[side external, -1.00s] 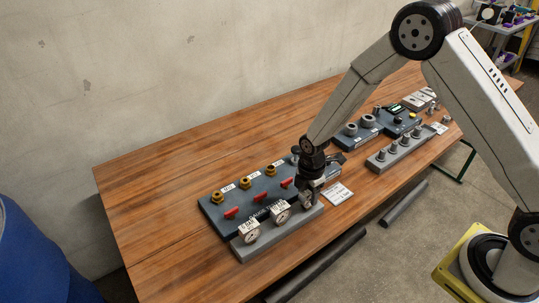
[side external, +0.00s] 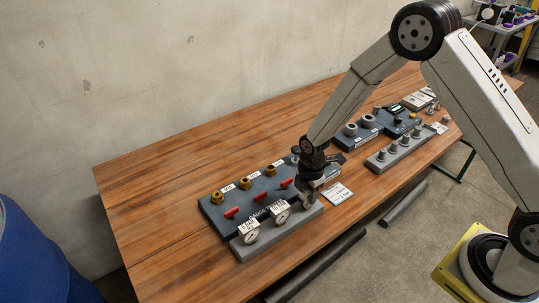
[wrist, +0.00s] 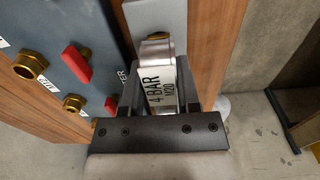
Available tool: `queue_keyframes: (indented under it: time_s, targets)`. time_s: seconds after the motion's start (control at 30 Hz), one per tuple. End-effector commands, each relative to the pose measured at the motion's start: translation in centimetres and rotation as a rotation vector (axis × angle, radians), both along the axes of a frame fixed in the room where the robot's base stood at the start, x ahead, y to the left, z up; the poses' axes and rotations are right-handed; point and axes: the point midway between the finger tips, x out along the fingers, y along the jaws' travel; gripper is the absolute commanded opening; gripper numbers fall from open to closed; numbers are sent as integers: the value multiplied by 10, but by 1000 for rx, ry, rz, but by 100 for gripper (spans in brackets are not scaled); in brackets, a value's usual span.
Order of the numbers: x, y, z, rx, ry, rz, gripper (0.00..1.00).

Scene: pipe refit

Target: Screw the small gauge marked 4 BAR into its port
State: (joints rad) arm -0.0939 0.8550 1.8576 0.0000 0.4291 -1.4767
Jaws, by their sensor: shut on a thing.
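The small gauge (wrist: 163,88) shows its white face marked 4 BAR M20 in the wrist view. My gripper (wrist: 158,72) is shut on it, one dark finger on each side. In the side view my gripper (side external: 308,194) is at the right end of the grey gauge rack (side external: 238,249), and the held gauge is mostly hidden. The blue-grey panel (side external: 206,208) behind the rack carries brass ports, the left one (side external: 217,198) and the middle one (side external: 245,182) among them. I cannot tell whether the held gauge still touches the rack.
Two other tagged gauges (side external: 250,234) (side external: 281,213) stand on the rack to the left of my gripper. Red valve handles (side external: 258,197) stick up between ports and rack. A white card (side external: 338,194) lies to the right. The table's left part is clear.

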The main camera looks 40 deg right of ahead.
Motion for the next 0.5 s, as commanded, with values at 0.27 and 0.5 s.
queue_keyframes:
  time_s: [0.27,0.5]
  targets:
    - [0,0,3,0,-1,0,0]
    - [0,0,10,0,-1,0,0]
